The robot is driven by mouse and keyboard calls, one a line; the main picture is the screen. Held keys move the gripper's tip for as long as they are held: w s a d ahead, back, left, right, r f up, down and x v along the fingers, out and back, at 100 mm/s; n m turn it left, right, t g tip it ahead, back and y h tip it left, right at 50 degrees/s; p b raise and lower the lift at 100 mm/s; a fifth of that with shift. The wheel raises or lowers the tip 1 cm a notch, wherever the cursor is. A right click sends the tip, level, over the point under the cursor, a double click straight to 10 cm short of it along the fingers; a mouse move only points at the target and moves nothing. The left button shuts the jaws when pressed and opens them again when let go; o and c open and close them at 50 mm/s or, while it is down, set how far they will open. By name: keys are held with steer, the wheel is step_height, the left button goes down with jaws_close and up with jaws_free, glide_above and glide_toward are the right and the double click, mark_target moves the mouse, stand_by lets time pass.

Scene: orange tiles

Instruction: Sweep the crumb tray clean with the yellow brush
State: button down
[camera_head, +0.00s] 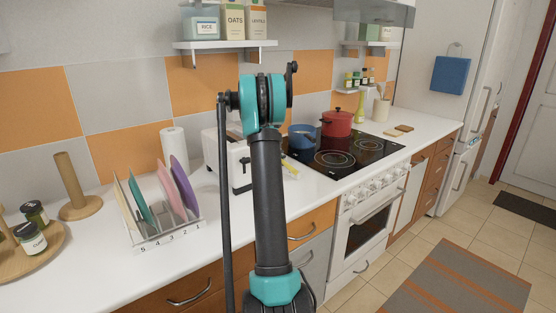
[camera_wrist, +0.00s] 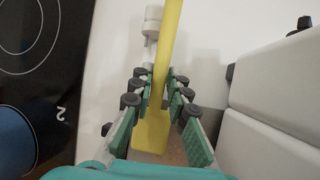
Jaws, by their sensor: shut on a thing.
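In the wrist view, the yellow brush (camera_wrist: 172,40) runs between the green pads of my gripper (camera_wrist: 162,88), which is shut on it. Its narrow part points to the top of the picture and a wider yellow part (camera_wrist: 150,138) is at the bottom. In the head view, only a small bit of yellow (camera_head: 291,168) shows beside my arm, and the gripper is mostly hidden. A white toaster (camera_head: 240,172) stands behind my arm; a white body (camera_wrist: 275,145) is right of the gripper in the wrist view. A brownish patch lies below the brush; I cannot tell whether it is the crumb tray.
The black stove top (camera_head: 350,153), with a blue pot (camera_head: 302,138) and a red pot (camera_head: 337,124), is right of the toaster. A dish rack (camera_head: 165,232) with plates stands to the left. White counter (camera_head: 95,277) is clear at the front left.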

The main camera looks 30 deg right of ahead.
steer(key=shift+w, duration=0.1)
steer(key=shift+w+a, duration=0.2)
steer(key=shift+w, duration=1.05)
steer(key=shift+w+a, duration=0.2)
steer(key=shift+w, duration=1.05)
steer(key=shift+s, duration=0.15)
steer(key=shift+s+d, duration=0.2)
steer(key=shift+s, duration=1.05)
steer(key=shift+s+d, duration=0.2)
steer(key=shift+s, duration=1)
steer(key=shift+r, duration=3)
